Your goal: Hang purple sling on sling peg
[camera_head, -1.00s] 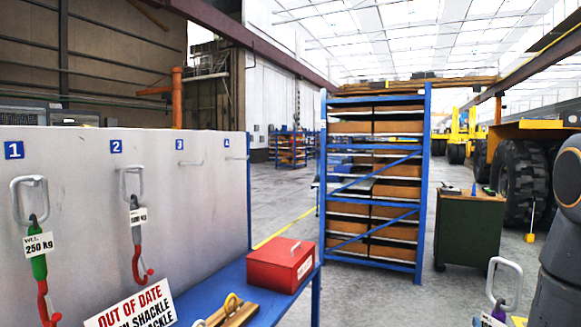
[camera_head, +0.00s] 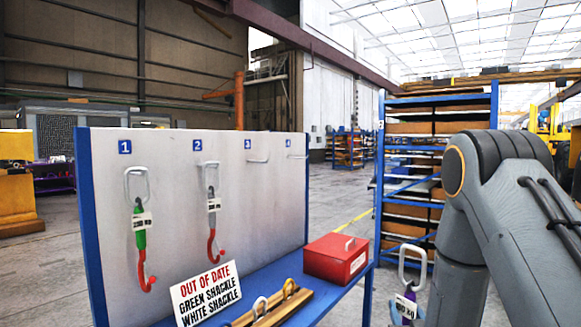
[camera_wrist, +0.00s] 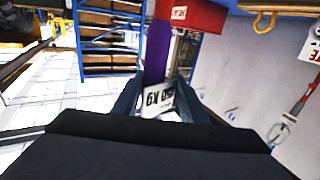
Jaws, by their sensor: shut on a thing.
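The purple sling (camera_wrist: 157,50) is between my gripper's fingers (camera_wrist: 157,97) in the wrist view, with a white weight tag beside them. In the head view its metal link (camera_head: 411,262) stands up at the lower right, with a little purple (camera_head: 410,296) and the tag below; my fingers are not visible there. The grey board has numbered pegs. Peg 3 (camera_head: 258,160) and peg 4 (camera_head: 297,157) are bare. A green sling (camera_head: 139,240) hangs at 1 and a grey-and-red sling (camera_head: 212,228) at 2. The held sling is apart from the board.
A blue bench (camera_head: 262,270) juts out below the board. It bears a red box (camera_head: 336,258), wooden blocks with yellow rings (camera_head: 272,306) and an out-of-date shackle sign (camera_head: 207,293). A blue shelf rack (camera_head: 493,105) stands behind my arm. Floor left of the board is open.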

